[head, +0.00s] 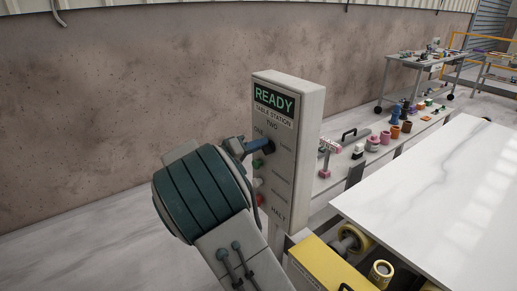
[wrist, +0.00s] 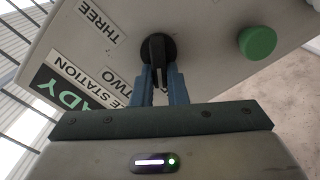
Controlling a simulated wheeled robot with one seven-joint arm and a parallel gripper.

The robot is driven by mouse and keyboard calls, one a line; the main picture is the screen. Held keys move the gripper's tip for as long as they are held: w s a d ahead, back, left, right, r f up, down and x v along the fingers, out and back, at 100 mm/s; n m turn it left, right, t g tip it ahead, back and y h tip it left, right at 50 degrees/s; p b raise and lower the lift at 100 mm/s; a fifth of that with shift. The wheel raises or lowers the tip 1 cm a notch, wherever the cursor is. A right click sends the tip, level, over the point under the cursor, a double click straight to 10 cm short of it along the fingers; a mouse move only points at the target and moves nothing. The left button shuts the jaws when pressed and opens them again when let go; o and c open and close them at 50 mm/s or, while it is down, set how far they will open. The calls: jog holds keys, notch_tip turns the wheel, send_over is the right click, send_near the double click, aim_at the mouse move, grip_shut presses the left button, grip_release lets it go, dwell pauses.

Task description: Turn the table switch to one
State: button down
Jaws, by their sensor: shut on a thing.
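The table switch is a round black knob with a raised grip bar (wrist: 158,49) on the pale station panel (head: 300,150). My gripper (wrist: 162,84) is shut on the grip bar, one blue finger on each side. In the wrist view the bar stands upright in the picture, while the TWO label (wrist: 125,78) lies to its lower left and the THREE label (wrist: 98,22) to its upper left. The bar looks turned away from TWO, towards the side opposite THREE. In the head view my gripper (head: 266,146) reaches the panel from the left, covering most of the knob. The ONE label (head: 259,130) shows just above it.
A green button (wrist: 258,42) sits beside the knob. A red button (head: 261,199) is lower on the panel, close to my wrist. A READY sign (head: 274,100) tops the panel. A white slab (head: 440,190) and a yellow box (head: 322,266) stand to the right.

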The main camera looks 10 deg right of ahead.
jog(key=shift+n, duration=0.5)
jog(key=shift+w, duration=0.1)
jog(key=c, duration=1.4)
grip_release()
jog(key=shift+a, duration=0.1)
jog(key=shift+c, duration=0.2)
jog(key=b+v, duration=0.2)
jog(key=v, duration=1.1)
jog(key=shift+s+a+b, duration=0.25)
jog(key=shift+a+b, duration=0.05)
jog(key=shift+b, duration=0.05)
